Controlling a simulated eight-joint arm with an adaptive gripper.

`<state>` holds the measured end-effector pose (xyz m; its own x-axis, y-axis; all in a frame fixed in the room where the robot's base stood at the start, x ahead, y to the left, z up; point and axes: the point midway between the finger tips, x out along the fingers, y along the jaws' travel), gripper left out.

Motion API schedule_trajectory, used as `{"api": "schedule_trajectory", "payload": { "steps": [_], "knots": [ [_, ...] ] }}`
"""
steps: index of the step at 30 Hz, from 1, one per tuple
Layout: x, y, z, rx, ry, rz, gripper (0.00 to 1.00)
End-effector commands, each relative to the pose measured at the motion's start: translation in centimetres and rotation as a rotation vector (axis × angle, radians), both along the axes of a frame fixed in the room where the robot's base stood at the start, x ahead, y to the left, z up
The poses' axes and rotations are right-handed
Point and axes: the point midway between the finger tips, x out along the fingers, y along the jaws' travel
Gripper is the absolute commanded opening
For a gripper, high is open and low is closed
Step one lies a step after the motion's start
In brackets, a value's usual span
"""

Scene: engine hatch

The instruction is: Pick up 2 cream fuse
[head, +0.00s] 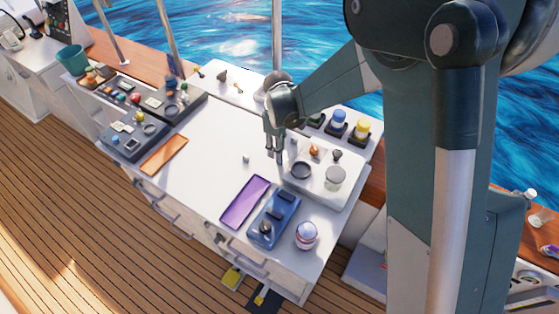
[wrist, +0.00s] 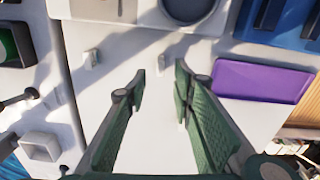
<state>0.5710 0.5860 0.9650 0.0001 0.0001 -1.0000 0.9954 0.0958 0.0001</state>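A small pale, cream-looking piece (wrist: 161,62) stands on the white worktop between my fingertips in the wrist view, seemingly a fuse. A second similar small piece (wrist: 91,58) stands to its left, outside the fingers. A small pale piece (head: 246,159) lies on the open worktop left of my gripper in the head view. My gripper (head: 275,157) points down over the worktop beside the pale tray. In the wrist view its two green fingers (wrist: 160,80) are apart with nothing held. The fingers hide part of the worktop in the head view.
The pale tray (head: 325,192) with round recesses is right of my gripper. A purple tray (head: 245,202), a blue holder (head: 273,220) and a striped jar (head: 306,235) are nearer. An orange tray (head: 164,155) lies left; the worktop (head: 205,165) between is mostly clear.

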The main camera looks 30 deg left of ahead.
Motion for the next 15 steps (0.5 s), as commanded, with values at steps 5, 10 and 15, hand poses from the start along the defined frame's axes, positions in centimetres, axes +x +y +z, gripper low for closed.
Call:
{"api": "schedule_trajectory", "payload": {
  "steps": [5, 10, 15],
  "knots": [
    [0.0, 0.0, -1.2, 0.000, 0.000, 0.000, 0.25],
    [-0.2, 0.0, -2.9, 0.000, 0.000, 0.000, 0.25],
    [-0.2, 0.0, -4.4, 0.000, 0.000, 0.000, 0.25]
  ]
}}
